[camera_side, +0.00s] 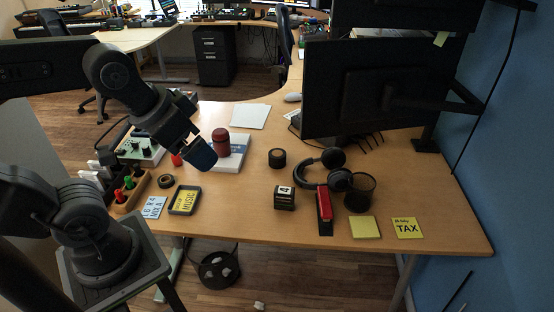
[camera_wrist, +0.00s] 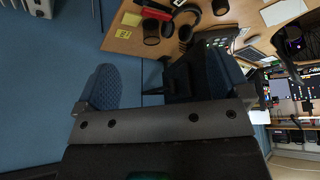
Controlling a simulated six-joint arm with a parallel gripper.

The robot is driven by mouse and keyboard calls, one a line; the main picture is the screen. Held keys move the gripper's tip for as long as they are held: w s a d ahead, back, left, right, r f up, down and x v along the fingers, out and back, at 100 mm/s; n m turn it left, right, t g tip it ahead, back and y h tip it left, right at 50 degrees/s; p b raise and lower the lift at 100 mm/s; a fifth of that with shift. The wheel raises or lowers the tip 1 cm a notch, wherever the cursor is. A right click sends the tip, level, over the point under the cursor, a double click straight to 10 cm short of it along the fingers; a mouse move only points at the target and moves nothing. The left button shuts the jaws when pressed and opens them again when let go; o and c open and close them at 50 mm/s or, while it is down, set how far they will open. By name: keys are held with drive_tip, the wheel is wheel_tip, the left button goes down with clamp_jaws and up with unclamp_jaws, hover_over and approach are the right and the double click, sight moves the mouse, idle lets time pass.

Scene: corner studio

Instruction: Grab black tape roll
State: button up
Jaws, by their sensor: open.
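The black tape roll (camera_side: 165,181) looks like a small dark ring lying flat on the wooden desk at the left, between the pen holder and the white box. I do not see it in the wrist view. My gripper (camera_side: 199,154) is in the air above the left part of the desk, up and to the right of the ring in the side view, apart from it. In the wrist view my gripper (camera_wrist: 160,85) has its two blue-grey fingers wide apart with nothing held between them.
A short black cylinder (camera_side: 277,158), headphones (camera_side: 333,158) and red stapler (camera_side: 324,204) stand farther right.

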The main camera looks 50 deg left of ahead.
drive_tip(key=n+g+y, duration=0.2)
drive_tip(key=n+y, duration=0.1)
drive_tip(key=n, duration=0.5)
hover_over(277, 154)
drive_tip(key=s+d, duration=0.3)
wheel_tip(277, 154, down, 29)
drive_tip(key=shift+w+a+f, duration=0.1)
drive_tip(key=shift+f, duration=0.1)
drive_tip(key=shift+x, duration=2.8)
drive_tip(key=shift+c, duration=0.3)
